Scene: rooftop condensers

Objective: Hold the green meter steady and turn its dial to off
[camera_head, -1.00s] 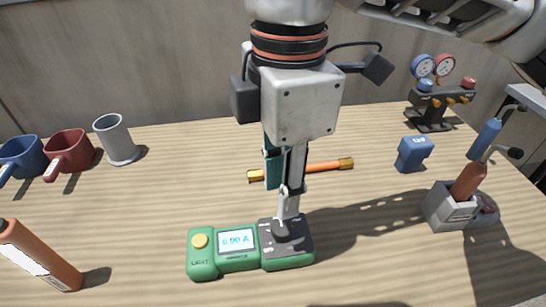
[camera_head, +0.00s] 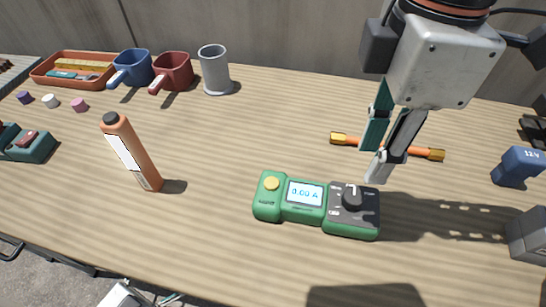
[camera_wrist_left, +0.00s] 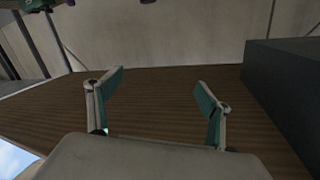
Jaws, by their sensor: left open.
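The green meter (camera_head: 316,206) lies on the wooden table, with a yellow button at its left end and a lit screen reading 0.00 A. Its black dial (camera_head: 352,198) sits on the dark right end, with its pale mark pointing toward the far side. The dial's labels are too small to read. My right gripper (camera_head: 375,164) is above and just behind the meter's right end, apart from the dial, with its fingers apart and nothing between them. My left gripper (camera_wrist_left: 159,79) is open and empty in the left wrist view, beside the table's wooden edge.
An orange cylinder (camera_head: 132,152) stands left of the meter. An orange rod (camera_head: 420,153) lies behind it. Blue (camera_head: 134,65) and red (camera_head: 173,70) mugs, a grey cup (camera_head: 214,72) and a tray (camera_head: 40,76) stand at the back left. A blue block (camera_head: 517,166) is at right.

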